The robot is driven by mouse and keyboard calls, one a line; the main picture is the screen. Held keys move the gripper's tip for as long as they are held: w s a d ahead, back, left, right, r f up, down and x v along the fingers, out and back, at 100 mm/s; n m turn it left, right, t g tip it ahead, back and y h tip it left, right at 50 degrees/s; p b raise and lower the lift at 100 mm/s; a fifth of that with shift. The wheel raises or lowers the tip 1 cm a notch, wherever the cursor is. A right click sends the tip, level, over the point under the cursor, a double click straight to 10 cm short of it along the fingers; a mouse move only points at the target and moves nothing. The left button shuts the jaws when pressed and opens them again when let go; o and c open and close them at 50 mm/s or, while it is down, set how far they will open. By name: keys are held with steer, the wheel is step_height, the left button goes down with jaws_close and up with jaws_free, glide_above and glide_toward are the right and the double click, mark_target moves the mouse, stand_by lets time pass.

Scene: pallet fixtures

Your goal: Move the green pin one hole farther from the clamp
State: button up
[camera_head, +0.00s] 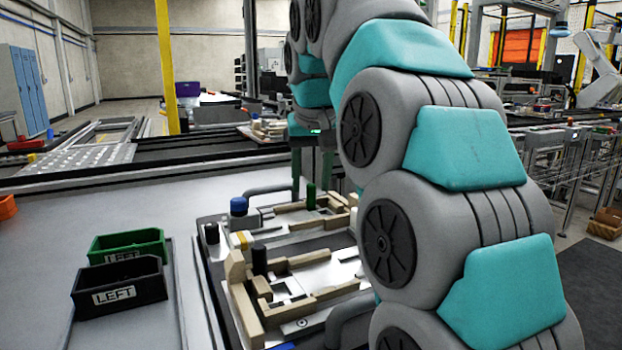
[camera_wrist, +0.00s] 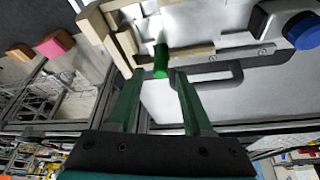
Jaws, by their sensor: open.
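The green pin (camera_head: 311,196) stands upright in the far fixture (camera_head: 290,222), among wooden blocks. In the wrist view the pin (camera_wrist: 160,62) appears just beyond my fingertips, in line with the gap between them. My gripper (camera_head: 311,178) is open and empty, its dark green fingers either side of the pin's line; no contact shows. A blue-capped grey device (camera_head: 238,207), possibly the clamp, sits at the left of the fixture; its blue knob also shows in the wrist view (camera_wrist: 303,30). The holes near the pin are too small to make out.
A nearer fixture with wooden blocks (camera_head: 236,268) holds a black pin (camera_head: 259,262). Grey handles (camera_head: 280,187) edge the plates. A black bin (camera_head: 120,287) and a green bin (camera_head: 128,247) stand at left. The grey table around the bins is mostly clear.

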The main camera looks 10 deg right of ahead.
mark_target(312, 186)
steer(key=shift+r, duration=0.65)
steer(key=shift+p+v, duration=0.6)
steer(key=shift+v, duration=0.85)
steer(key=shift+s+a+f+b, duration=0.1)
steer(key=shift+s+b, duration=0.15)
steer(key=shift+s, duration=0.5)
steer(key=shift+s+a+f+b, duration=0.1)
steer(key=shift+s+b, duration=0.1)
steer(key=shift+s, duration=0.5)
steer(key=s+b, duration=0.1)
steer(key=s, duration=0.8)
steer(key=shift+a, duration=0.5)
steer(key=shift+s, duration=0.1)
